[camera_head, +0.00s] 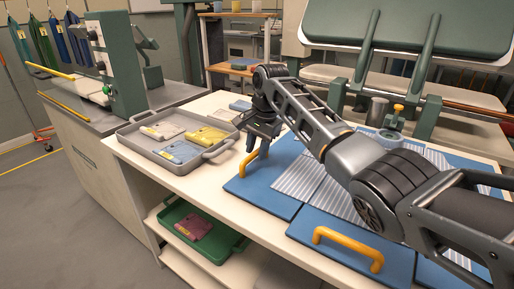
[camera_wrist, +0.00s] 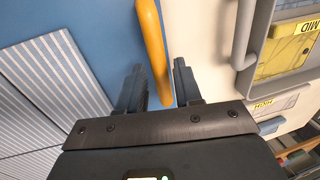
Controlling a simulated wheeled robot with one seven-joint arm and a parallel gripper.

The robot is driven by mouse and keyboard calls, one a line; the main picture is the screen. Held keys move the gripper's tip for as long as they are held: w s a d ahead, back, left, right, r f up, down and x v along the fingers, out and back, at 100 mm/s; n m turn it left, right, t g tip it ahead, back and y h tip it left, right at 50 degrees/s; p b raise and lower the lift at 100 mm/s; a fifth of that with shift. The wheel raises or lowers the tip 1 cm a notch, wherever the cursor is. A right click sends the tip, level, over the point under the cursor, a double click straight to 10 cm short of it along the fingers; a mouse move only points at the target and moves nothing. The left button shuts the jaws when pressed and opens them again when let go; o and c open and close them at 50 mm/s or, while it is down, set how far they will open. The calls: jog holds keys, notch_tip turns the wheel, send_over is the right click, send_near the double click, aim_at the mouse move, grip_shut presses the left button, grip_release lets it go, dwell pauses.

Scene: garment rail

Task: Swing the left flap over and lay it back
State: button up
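The left flap (camera_head: 262,195) is a blue panel lying flat on the table, with an arched yellow handle (camera_head: 249,162) near its left edge. It also shows in the wrist view (camera_wrist: 95,22). My gripper (camera_head: 262,148) points down at that handle. In the wrist view its two dark fingers (camera_wrist: 158,85) stand apart, one on each side of the yellow handle (camera_wrist: 152,45), with gaps visible; the gripper looks open. A grey-white striped garment (camera_head: 300,180) lies over the blue board and partly on the left flap; my arm hides part of it.
A nearer blue flap (camera_head: 325,222) has another yellow handle (camera_head: 348,246). A grey tray (camera_head: 210,157) with labelled folded cloths stands close left of the board. A green bin (camera_head: 200,232) sits on the lower shelf. A green press (camera_head: 410,30) stands behind.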

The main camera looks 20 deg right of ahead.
grip_shut()
jog(key=shift+r, duration=0.15)
dwell(0.4)
